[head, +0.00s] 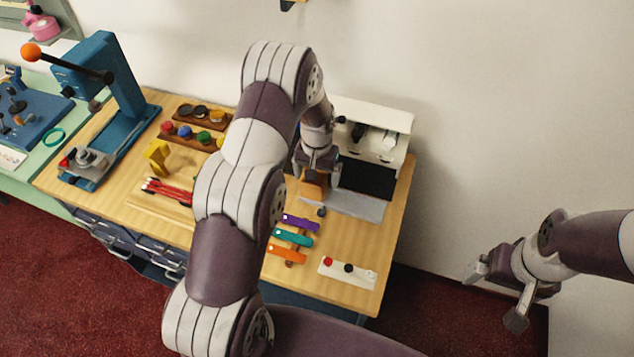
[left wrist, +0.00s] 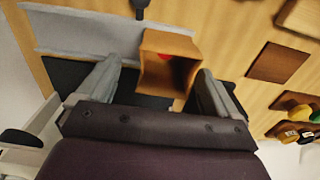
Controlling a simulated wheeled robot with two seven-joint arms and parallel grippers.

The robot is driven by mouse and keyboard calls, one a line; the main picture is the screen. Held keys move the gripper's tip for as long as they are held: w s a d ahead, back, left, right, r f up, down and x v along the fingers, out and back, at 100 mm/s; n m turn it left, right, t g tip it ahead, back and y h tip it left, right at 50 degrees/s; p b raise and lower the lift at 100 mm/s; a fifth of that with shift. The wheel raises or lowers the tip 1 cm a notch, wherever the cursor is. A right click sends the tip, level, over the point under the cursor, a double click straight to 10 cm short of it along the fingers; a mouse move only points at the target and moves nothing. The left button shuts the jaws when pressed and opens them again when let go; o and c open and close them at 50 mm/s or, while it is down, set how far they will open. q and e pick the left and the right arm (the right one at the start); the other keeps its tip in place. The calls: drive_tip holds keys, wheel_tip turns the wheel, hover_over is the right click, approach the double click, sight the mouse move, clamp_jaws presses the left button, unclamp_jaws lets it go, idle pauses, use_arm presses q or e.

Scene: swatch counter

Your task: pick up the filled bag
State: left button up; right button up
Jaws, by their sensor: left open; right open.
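The bag is an orange-brown, open-mouthed paper bag (head: 313,190) on the grey plate in front of the white machine. In the left wrist view the bag (left wrist: 183,47) shows a bit of red inside its mouth. My left gripper (head: 316,170) is open just above the bag. In the left wrist view its two fingers (left wrist: 158,70) are spread with the bag between them; I cannot tell whether they touch it. My right gripper (head: 495,295) is open and empty, out to the right of the counter. My left arm hides part of the counter.
The white machine (head: 374,125) with a dark front stands close behind the bag. Purple, teal and orange swatches (head: 293,239) and a white button strip (head: 347,273) lie nearer the front edge. A blue press (head: 115,85) stands at left. Coloured knobs sit on a wooden rack (head: 180,138).

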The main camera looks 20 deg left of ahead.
sight(313, 187)
use_arm(q)
drive_tip(key=f, duration=0.1)
drive_tip(key=f+p, duration=0.1)
drive_tip(key=f, duration=0.1)
drive_tip(key=f+p, duration=0.1)
drive_tip(key=shift+s+a+f, duration=0.2)
drive_tip(key=shift+a, duration=0.05)
drive_tip(key=shift+s+a+f, duration=0.1)
drive_tip(key=shift+s+f, duration=0.05)
drive_tip(key=shift+f, duration=0.15)
drive_tip(key=c, duration=0.4)
drive_tip(key=shift+w, duration=0.2)
drive_tip(key=c, duration=0.5)
drive_tip(key=shift+s, duration=0.1)
drive_tip(key=shift+c, duration=0.6)
